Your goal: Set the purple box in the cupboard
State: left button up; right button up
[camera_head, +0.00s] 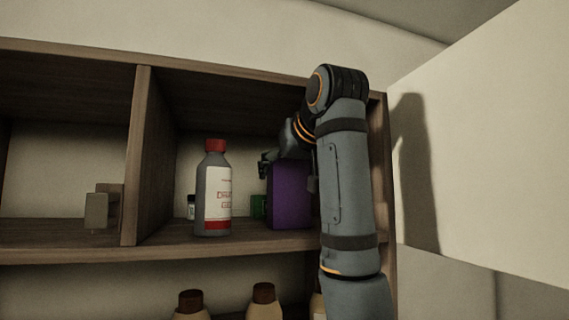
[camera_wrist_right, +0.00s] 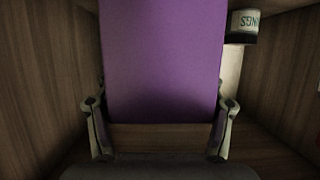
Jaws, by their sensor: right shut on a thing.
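The purple box (camera_head: 288,198) is inside the wooden cupboard (camera_head: 150,160), in its upper right compartment, upright at or just above the shelf. I cannot tell whether it touches the shelf. My right gripper (camera_head: 274,163) is at the top of the box, partly hidden by my right arm. In the right wrist view the purple box (camera_wrist_right: 163,60) fills the middle, and the gripper's two fingers (camera_wrist_right: 158,130) are closed on its sides. My left gripper does not show in either view.
A grey bottle with a red cap (camera_head: 213,190) stands left of the box. A small green item (camera_head: 258,207) and a small jar (camera_head: 191,207) are further back. Brown-capped bottles (camera_head: 263,298) stand below. A divider (camera_head: 140,155) bounds the compartment on the left.

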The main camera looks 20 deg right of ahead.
jog(key=shift+s, duration=0.25)
jog(key=shift+s+f+b, duration=0.15)
jog(key=shift+s+b, duration=0.05)
jog(key=shift+b, duration=0.1)
jog(key=o, duration=1.6)
jog(key=shift+w, duration=0.25)
jog(key=shift+s, duration=0.1)
jog(key=shift+r+p, duration=0.35)
jog(key=b+v, duration=0.2)
jog(key=b, duration=0.1)
jog(key=f+b+v, duration=0.1)
jog(key=b+v, duration=0.2)
jog(key=shift+s, duration=0.55)
jog(key=b, duration=0.2)
send_near(293, 164)
jog(key=shift+w+a+r, duration=0.1)
jog(key=shift+w+r, duration=0.1)
jog(key=shift+w, duration=0.85)
